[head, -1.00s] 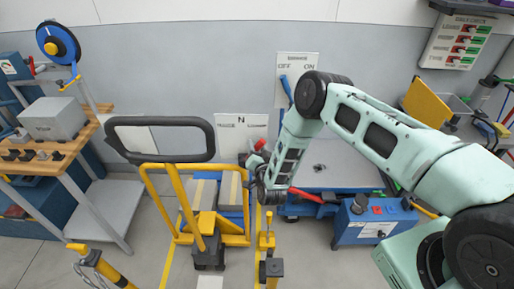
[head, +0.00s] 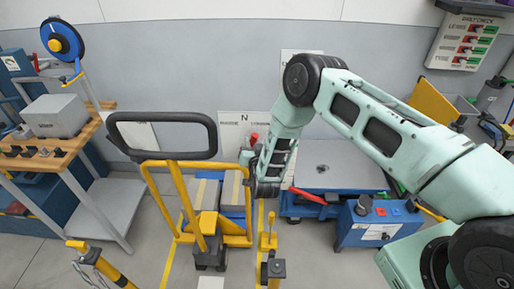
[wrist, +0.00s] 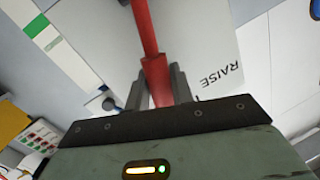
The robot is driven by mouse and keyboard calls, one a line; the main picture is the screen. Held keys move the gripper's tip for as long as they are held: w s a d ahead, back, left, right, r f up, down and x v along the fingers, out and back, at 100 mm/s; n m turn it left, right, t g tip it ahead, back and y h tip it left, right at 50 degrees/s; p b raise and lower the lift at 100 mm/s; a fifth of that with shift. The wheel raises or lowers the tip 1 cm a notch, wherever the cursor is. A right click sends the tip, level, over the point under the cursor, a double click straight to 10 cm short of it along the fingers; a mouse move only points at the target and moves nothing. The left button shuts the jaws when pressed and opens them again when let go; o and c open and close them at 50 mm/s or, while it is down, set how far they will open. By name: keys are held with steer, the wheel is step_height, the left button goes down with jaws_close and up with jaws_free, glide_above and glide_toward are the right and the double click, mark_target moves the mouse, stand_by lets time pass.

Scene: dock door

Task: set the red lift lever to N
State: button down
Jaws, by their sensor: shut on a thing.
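The red lift lever (wrist: 147,30) runs up through the wrist view, and my gripper (wrist: 158,88) is shut on it, with a finger on each side. In the head view only the lever's red upper end (head: 254,137) shows, just below and slightly right of the letter N on a white sign plate (head: 230,132). The word RAISE shows beside the lever in the wrist view. In the head view my gripper (head: 248,156) is by the lever in front of the plate. My arm hides the lever's lower part and pivot.
A black-handled yellow cart (head: 162,135) stands close left of my gripper. A blue lift table (head: 330,178) with a blue control box (head: 376,222) is at right. A yellow post (head: 268,243) stands in front. A workbench (head: 50,152) is at far left.

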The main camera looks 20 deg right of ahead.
steer(key=shift+w+a+r+n+g+h+b, duration=0.15)
steer(key=shift+w+a+n+g+b, duration=0.1)
steer(key=shift+a+n+b, duration=0.35)
steer(key=shift+w+a+r+n+g+h+b, duration=0.15)
steer(key=shift+a+n+g+b, duration=0.2)
steer(key=shift+a+n, duration=0.4)
steer(key=shift+f, duration=0.1)
steer(key=c, duration=1.2)
jaws_free()
steer(key=shift+c, duration=0.2)
steer(key=b+v, duration=0.5)
steer(key=v, duration=1.2)
steer(key=shift+s+f, duration=0.2)
steer(key=shift+s, duration=0.05)
steer(key=shift+d, duration=0.1)
